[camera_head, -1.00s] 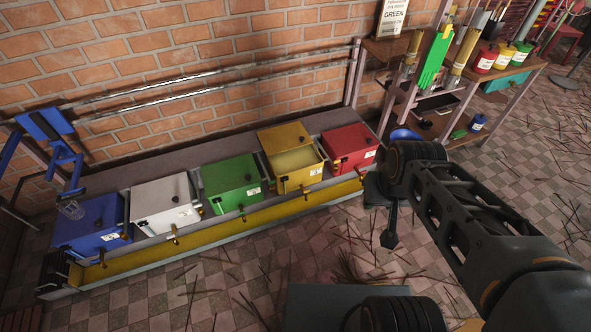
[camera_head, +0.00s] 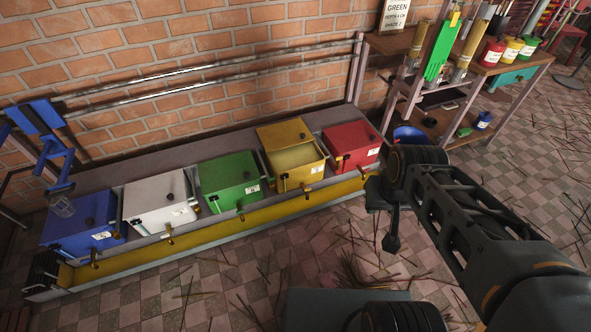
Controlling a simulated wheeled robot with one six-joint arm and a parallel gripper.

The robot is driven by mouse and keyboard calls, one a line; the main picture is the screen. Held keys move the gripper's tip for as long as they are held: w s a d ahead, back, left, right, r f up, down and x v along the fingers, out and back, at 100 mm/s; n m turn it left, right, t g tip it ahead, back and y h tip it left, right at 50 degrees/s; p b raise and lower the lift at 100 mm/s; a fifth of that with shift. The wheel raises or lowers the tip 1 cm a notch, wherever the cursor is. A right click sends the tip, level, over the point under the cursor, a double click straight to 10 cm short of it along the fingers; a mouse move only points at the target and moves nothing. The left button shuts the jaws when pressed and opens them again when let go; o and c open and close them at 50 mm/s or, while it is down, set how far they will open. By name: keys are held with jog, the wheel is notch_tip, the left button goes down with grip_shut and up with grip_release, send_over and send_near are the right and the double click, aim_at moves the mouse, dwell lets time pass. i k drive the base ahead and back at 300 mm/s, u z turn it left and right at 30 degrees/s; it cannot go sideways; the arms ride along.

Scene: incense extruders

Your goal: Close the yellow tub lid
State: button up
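The yellow tub (camera_head: 305,176) stands in the row between the green tub and the red tub. Its lid (camera_head: 281,135) is raised and tilted up at the back, and the pale inside of the tub shows below it. My gripper (camera_head: 392,240) hangs at the end of my arm, to the right of the yellow tub and in front of the red tub, apart from both. It is small and dark here, and I cannot make out whether its fingers are apart.
The red tub (camera_head: 352,146), green tub (camera_head: 230,179), white tub (camera_head: 158,202) and blue tub (camera_head: 83,224) have their lids down. A yellow trough (camera_head: 215,234) with small taps above it runs along their front. A shelf (camera_head: 415,45) stands at the right. Incense sticks litter the tiled floor.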

aim_at(279, 135)
jog(key=z, duration=0.5)
jog(key=i, duration=1.35)
jog(key=u, duration=0.85)
jog(key=i, duration=0.5)
jog(key=u, duration=0.45)
